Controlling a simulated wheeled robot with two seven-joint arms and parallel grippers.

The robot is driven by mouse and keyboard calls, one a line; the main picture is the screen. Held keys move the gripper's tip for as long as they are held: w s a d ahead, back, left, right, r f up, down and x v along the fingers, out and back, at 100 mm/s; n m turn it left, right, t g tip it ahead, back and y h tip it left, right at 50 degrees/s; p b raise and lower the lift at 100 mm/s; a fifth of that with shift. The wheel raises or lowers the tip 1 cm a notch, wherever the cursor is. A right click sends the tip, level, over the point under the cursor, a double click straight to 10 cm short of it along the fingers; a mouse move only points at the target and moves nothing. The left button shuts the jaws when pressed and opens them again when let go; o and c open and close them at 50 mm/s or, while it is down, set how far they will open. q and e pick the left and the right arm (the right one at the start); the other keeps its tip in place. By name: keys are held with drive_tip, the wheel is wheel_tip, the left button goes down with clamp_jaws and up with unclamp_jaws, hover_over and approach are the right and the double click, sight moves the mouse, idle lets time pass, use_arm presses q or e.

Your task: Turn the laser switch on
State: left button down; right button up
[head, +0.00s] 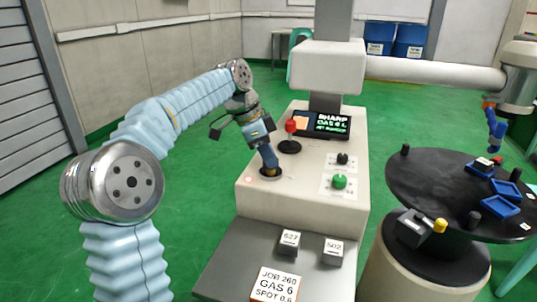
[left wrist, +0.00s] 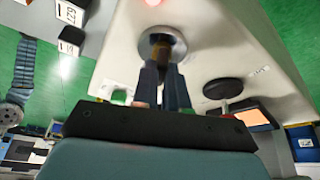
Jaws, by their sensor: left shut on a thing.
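My left gripper (head: 268,160) reaches down from the left onto the machine's sloped white top. Its two dark blue fingers are shut on the laser switch, whose round metal base (head: 271,174) shows beneath the fingertips. In the left wrist view the fingers (left wrist: 166,80) close around a yellowish-brown knob (left wrist: 167,45) above the silver round base. The fingers hide most of the knob, and I cannot tell its on or off position.
A red-topped lever (head: 291,128) on a black disc stands close behind and right. A display (head: 321,124), a black knob (head: 342,159) and a green knob (head: 339,182) share the machine top. Labelled blocks (head: 289,242) lie in front. A black round table (head: 412,187) stands right.

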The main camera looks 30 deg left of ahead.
use_arm(q)
drive_tip(key=shift+f+m+g+h, duration=0.15)
drive_tip(key=shift+m+g, duration=0.3)
drive_tip(key=shift+m, duration=0.7)
drive_tip(key=shift+f+m+g+h, duration=0.15)
drive_tip(key=shift+m+g, duration=0.3)
drive_tip(key=shift+m, duration=0.7)
drive_tip(key=c, duration=1.3)
unclamp_jaws()
drive_tip(key=shift+o, duration=0.7)
drive_tip(key=shift+w+a, duration=0.1)
drive_tip(key=shift+r, duration=0.1)
